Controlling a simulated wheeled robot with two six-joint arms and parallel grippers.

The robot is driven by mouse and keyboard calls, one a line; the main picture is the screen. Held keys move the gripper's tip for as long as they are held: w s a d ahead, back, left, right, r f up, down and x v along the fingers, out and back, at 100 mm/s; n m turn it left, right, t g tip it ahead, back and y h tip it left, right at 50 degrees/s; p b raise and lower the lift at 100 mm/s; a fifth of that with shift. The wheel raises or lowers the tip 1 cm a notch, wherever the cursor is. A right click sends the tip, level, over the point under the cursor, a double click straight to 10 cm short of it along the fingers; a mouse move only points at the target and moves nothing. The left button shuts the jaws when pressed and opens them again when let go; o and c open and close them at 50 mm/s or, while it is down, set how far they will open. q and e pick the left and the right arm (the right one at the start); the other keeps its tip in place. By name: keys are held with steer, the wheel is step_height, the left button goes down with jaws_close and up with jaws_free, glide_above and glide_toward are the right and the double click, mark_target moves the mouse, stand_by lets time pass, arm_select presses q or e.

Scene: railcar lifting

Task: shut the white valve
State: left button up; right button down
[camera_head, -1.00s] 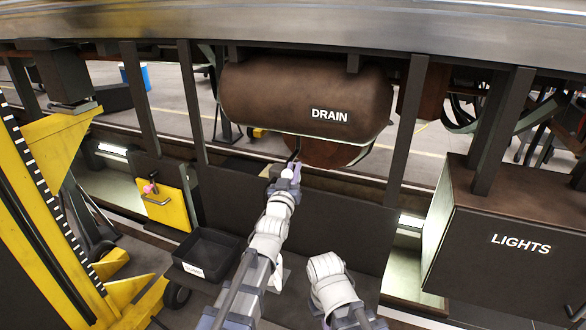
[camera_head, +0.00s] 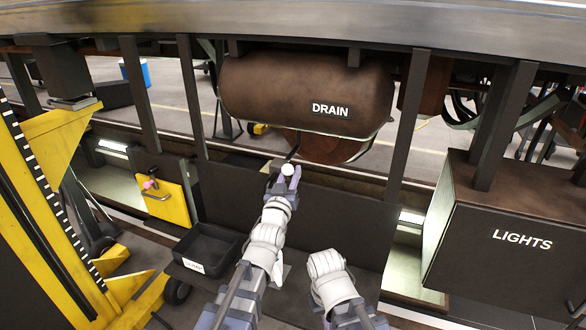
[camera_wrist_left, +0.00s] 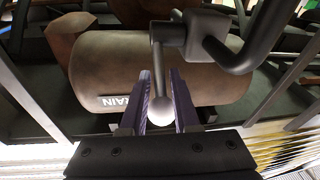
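The white valve shows as a dark lever with a white ball knob (camera_head: 288,169), below the brown tank marked DRAIN (camera_head: 290,92). In the left wrist view the knob (camera_wrist_left: 163,110) hangs at the end of its dark stem. My left gripper (camera_head: 284,178) is at the knob, with its two purple fingers apart, one on each side of it. In the left wrist view the fingers (camera_wrist_left: 162,100) flank knob and stem; I cannot tell whether they touch.
A dark panel stands below the tank. Dark upright posts (camera_head: 408,130) flank the tank. At left are a yellow panel (camera_head: 163,205) with a handle and pink knob, a black tray (camera_head: 207,247) and a yellow jack (camera_head: 50,150). A LIGHTS box (camera_head: 505,240) stands right.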

arm_select(q)
steer(key=v, duration=0.4)
steer(key=shift+b, duration=0.3)
steer(key=shift+c, duration=0.7)
steer(key=shift+f+b, duration=0.3)
steer(key=shift+b, duration=0.05)
steer(key=shift+c, duration=0.7)
steer(key=f+n+t+b, duration=0.1)
steer(key=f+n+b, duration=0.1)
steer(key=b, duration=0.2)
steer(key=s+f+n+t+b, duration=0.1)
steer(key=n+b, duration=0.2)
steer(key=d+f+n+t+b, duration=0.1)
steer(key=f+n+b, duration=0.1)
steer(key=b, duration=0.2)
steer(key=shift+s+d+f+h+b, duration=0.1)
steer(key=shift+s+f+h+b, duration=0.2)
steer(key=shift+s+f+b, duration=0.1)
jaws_close()
steer(key=s+f+n+t+y+b, duration=0.3)
steer(key=s+f+n+t+b, duration=0.2)
steer(key=n+b, duration=0.8)
steer(key=shift+a+f+n+y, duration=0.35)
steer(key=shift+f+n, duration=0.15)
steer(key=shift+f, duration=0.1)
